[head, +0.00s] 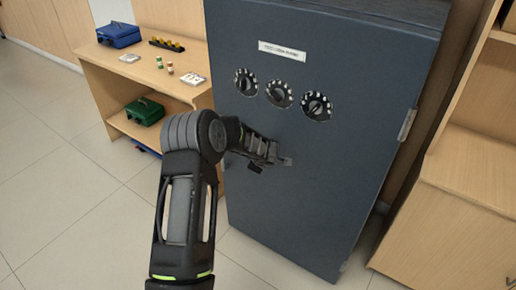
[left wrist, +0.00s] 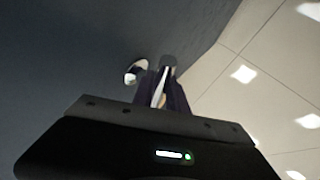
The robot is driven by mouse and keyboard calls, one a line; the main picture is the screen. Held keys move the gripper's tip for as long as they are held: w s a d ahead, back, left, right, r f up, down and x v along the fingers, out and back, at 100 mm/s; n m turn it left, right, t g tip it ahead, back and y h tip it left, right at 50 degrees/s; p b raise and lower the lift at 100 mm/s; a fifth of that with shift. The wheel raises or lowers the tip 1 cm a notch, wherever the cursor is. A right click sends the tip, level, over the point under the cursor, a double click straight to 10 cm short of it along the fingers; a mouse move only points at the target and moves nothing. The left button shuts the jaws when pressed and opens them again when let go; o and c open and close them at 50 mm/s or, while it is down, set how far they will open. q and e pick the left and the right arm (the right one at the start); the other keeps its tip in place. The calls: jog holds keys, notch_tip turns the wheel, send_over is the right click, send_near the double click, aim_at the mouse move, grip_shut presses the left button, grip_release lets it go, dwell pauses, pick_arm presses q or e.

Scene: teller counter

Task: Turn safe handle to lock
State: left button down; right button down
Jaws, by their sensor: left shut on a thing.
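The dark blue-grey safe (head: 335,175) stands upright in the middle of the head view with its door shut. Three round dials (head: 279,94) sit in a row below a white label. The safe handle (head: 287,161) is a small grey piece on the door below the dials, mostly hidden by my gripper. My left gripper (head: 272,160) is at the handle and shut on it. In the left wrist view the fingers (left wrist: 166,90) close around the handle (left wrist: 168,62), with a bright round mount (left wrist: 135,72) beside it on the door. My right gripper is not in view.
A wooden shelf unit (head: 140,80) stands left of the safe, with a blue cash box (head: 119,35), a green box (head: 144,111) and small items. Another wooden unit (head: 470,160) stands close on the right. The tiled floor (head: 75,200) at left is clear.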

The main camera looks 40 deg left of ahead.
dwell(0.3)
pick_arm(q)
jog(key=c, duration=1.3)
grip_release()
jog(key=shift+r, duration=0.1)
jog(key=v, duration=0.7)
jog(key=shift+s+r+p, duration=0.15)
jog(key=shift+r+p, duration=0.1)
jog(key=shift+p, duration=0.15)
jog(key=shift+d, duration=0.1)
